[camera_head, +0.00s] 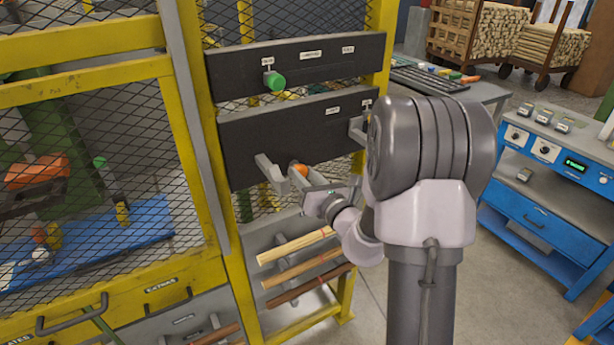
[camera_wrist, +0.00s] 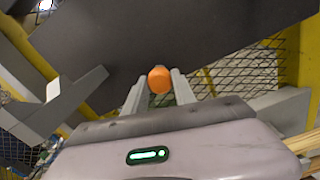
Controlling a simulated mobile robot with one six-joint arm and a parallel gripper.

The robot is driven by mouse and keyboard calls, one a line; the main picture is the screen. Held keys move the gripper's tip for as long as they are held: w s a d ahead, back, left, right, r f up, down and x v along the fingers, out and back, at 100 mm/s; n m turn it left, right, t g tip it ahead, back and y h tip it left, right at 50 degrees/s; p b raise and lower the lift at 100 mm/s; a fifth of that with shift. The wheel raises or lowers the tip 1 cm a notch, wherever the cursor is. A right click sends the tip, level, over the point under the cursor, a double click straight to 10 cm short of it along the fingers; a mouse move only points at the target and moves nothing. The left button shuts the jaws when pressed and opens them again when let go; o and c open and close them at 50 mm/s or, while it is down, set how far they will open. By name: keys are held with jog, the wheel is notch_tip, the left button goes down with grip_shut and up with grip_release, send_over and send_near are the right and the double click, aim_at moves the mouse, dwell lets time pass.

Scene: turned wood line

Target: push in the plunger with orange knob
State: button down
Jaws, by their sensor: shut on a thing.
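The plunger's orange knob (camera_head: 300,170) stands out in front of the lower black panel (camera_head: 245,135). In the wrist view the orange knob (camera_wrist: 159,80) sits between the tips of my two grey fingers, in front of the dark panel (camera_wrist: 130,35). My gripper (camera_head: 304,181) is shut on the knob; it also shows in the wrist view (camera_wrist: 158,88). The plunger's shaft behind the knob is hidden, so I cannot tell how far out it stands.
A grey bracket (camera_head: 270,173) juts out just left of the knob, close to my gripper; it also shows in the wrist view (camera_wrist: 55,108). A green knob (camera_head: 274,81) is on the upper panel. Wooden rods (camera_head: 295,246) lie below. Yellow frame posts (camera_head: 204,150) stand at the left.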

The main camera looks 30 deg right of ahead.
jog(key=c, duration=1.5)
grip_release()
jog(key=shift+r, duration=0.15)
jog(key=o, duration=0.5)
jog(key=shift+w, duration=0.25)
jog(key=shift+c, duration=0.2)
jog(key=shift+s, duration=0.1)
jog(key=s+p, duration=1.4)
jog(key=s, duration=0.3)
jog(key=shift+s+d, duration=0.2)
jog(key=shift+d, duration=0.05)
